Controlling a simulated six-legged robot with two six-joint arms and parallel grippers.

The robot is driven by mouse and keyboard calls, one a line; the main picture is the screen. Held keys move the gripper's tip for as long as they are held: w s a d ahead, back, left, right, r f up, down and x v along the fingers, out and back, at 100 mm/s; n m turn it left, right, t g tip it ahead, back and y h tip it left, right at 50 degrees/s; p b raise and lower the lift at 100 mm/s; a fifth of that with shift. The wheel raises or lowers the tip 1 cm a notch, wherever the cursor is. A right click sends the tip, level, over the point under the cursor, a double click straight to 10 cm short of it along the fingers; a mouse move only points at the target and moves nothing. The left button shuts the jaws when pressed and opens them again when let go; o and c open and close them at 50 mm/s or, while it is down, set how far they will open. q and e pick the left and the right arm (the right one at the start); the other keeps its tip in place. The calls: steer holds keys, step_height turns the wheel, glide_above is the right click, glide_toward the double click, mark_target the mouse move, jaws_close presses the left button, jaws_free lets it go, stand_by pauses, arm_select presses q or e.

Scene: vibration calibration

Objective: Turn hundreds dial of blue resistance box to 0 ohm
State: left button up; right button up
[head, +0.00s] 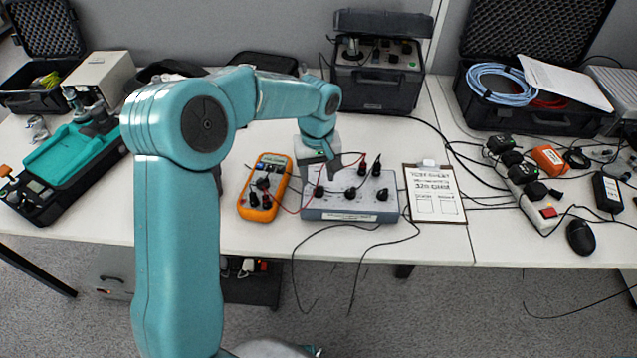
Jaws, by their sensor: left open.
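The blue resistance box (335,211) is a grey-blue case at the front middle of the table. A row of black dials shows on its top, with a left dial (319,191), a middle dial (350,193) and a right dial (382,194). Their markings are too small to read. My left gripper (331,170) is open and points down above the back left part of the box. I cannot tell whether it touches anything. It hides part of the box's top. My right gripper is out of view.
An orange multimeter (265,187) lies left of the box, with leads running to it. A clipboard (435,195) with a sheet reading "320 ohm" lies to the right. A grey instrument (376,80) stands behind. Loose black cables hang over the front edge.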

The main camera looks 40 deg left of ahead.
mark_target(317, 189)
arm_select(q)
steer(key=shift+w+f, duration=0.1)
steer(key=shift+f, duration=2.05)
jaws_close()
steer(key=shift+n, duration=0.3)
steer(key=shift+f+n+b, duration=0.1)
steer(key=shift+n+b, duration=0.85)
steer(key=shift+n, duration=0.15)
steer(key=shift+a+n+b, duration=0.1)
steer(key=shift+n+b, duration=0.55)
steer(key=shift+n, duration=0.85)
